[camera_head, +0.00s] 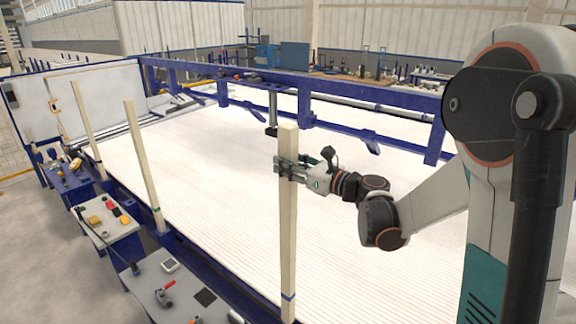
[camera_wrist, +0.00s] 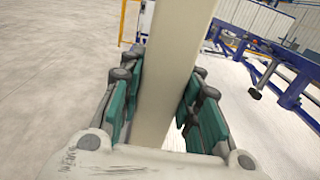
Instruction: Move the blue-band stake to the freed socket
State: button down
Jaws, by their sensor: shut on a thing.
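The blue-band stake (camera_head: 289,222) is a tall pale wooden post with a blue band near its lower end, close to the picture's bottom edge. It stands about upright in the head view. My gripper (camera_head: 288,169) is shut on its upper part, from the right. In the wrist view the stake (camera_wrist: 176,70) stands between the green finger pads of my gripper (camera_wrist: 160,105). A green-band stake (camera_head: 143,168) stands at the left along the blue frame, and another pale stake (camera_head: 87,130) stands farther back. The stake's lower tip and the freed socket cannot be made out.
A wide white ribbed bed (camera_head: 215,180) lies behind the stake, bordered by a blue rail (camera_head: 330,85). Small side tables hold tools, one grey table (camera_head: 185,295) at the front left. A blue bracket (camera_head: 366,140) juts from the rail. Open floor lies at far left.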

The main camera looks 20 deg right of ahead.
aim_at(288, 125)
jog(key=shift+r+p, duration=3.8)
jog(key=shift+r, duration=2.25)
